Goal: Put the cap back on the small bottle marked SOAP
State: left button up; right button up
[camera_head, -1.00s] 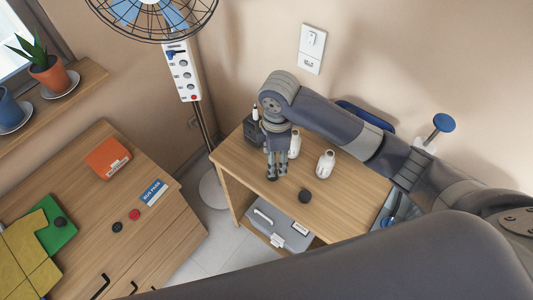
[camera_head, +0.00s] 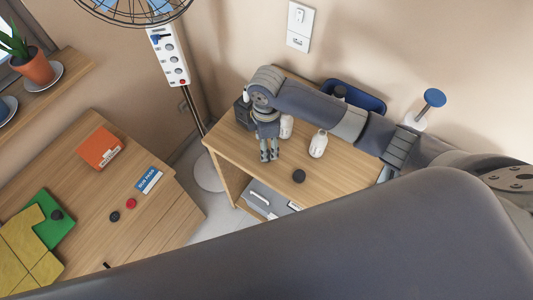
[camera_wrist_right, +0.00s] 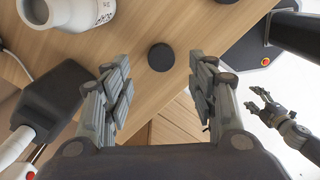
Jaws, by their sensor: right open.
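Two white bottles stand on the small wooden table in the head view, one (camera_head: 318,144) in the open and one (camera_head: 287,127) partly behind my right gripper. Their markings are too small to read there. A dark round cap-like disc (camera_head: 299,176) lies flat on the table in front of them; it also shows in the right wrist view (camera_wrist_right: 160,57). One white bottle (camera_wrist_right: 68,12) with unreadable lettering is cut off at that view's top. My right gripper (camera_head: 268,155) is open and empty over the table's left part, apart from the disc. My left gripper (camera_wrist_right: 262,106) appears small in the wrist view.
A dark box (camera_head: 243,113) stands at the table's back left corner. A fan (camera_head: 135,8) stands between table and dresser (camera_head: 95,215), which bears dark and red discs.

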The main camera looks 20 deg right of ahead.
jog(key=shift+f+p, duration=0.4)
jog(key=shift+f, duration=0.2)
notch_tip(320, 180, down, 4)
jog(key=shift+s+r+p, duration=0.1)
jog(key=shift+r+p, duration=0.15)
jog(key=shift+p, duration=0.15)
jog(key=shift+f, duration=0.25)
jog(key=c, duration=0.8)
pick_arm(q)
jog(key=shift+s+r, duration=0.7)
jog(key=shift+s, duration=0.2)
